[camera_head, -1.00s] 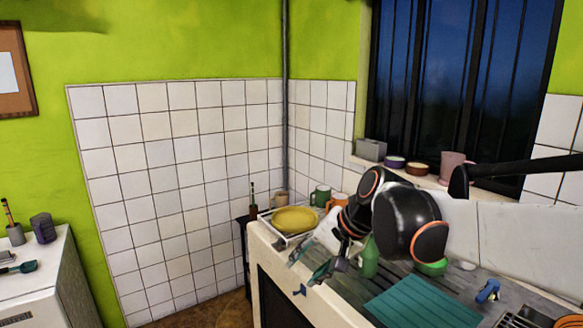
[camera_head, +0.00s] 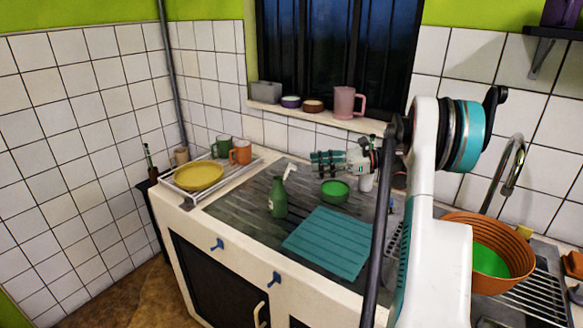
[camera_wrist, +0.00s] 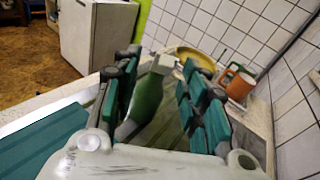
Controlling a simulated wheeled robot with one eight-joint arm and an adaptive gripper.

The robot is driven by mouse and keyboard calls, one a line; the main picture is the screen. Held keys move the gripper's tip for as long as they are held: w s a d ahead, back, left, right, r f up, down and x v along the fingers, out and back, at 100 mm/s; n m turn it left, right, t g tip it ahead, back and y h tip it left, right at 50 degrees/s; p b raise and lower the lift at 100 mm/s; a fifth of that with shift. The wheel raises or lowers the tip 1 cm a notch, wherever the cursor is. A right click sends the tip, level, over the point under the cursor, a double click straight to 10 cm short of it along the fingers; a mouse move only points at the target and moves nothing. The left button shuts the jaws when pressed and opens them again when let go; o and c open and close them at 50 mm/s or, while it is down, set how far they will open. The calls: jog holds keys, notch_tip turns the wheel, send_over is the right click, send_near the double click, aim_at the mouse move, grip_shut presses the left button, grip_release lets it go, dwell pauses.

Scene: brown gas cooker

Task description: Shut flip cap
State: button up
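A green bottle (camera_head: 278,196) stands upright on the grey ribbed drainboard. Its pale flip cap (camera_head: 290,171) sticks up at a tilt from the top and looks open. My gripper (camera_head: 313,161) is to the right of the bottle and higher, with its teal fingers pointing left; it appears apart from the cap. In the wrist view the green bottle (camera_wrist: 146,99) shows between the two spread fingers of my gripper (camera_wrist: 157,80), with the pale cap (camera_wrist: 163,64) at its top. The fingers are open and empty.
A teal mat (camera_head: 328,242) lies in front, and a green bowl (camera_head: 335,191) stands right of the bottle. A rack with a yellow plate (camera_head: 199,176), a green mug (camera_head: 221,146) and an orange mug (camera_head: 241,152) are at left. A pink mug (camera_head: 345,102) stands on the sill.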

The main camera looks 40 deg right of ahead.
jog(key=s+d+f+m+t+y, duration=0.1)
jog(key=s+d+f, duration=0.15)
jog(key=d, duration=0.35)
jog(key=b+x, duration=0.3)
jog(key=x, duration=1)
jog(key=shift+s, duration=0.2)
jog(key=shift+a+r, duration=0.1)
jog(key=shift+r, duration=0.05)
jog(key=shift+c, duration=0.2)
jog(key=c, duration=0.8)
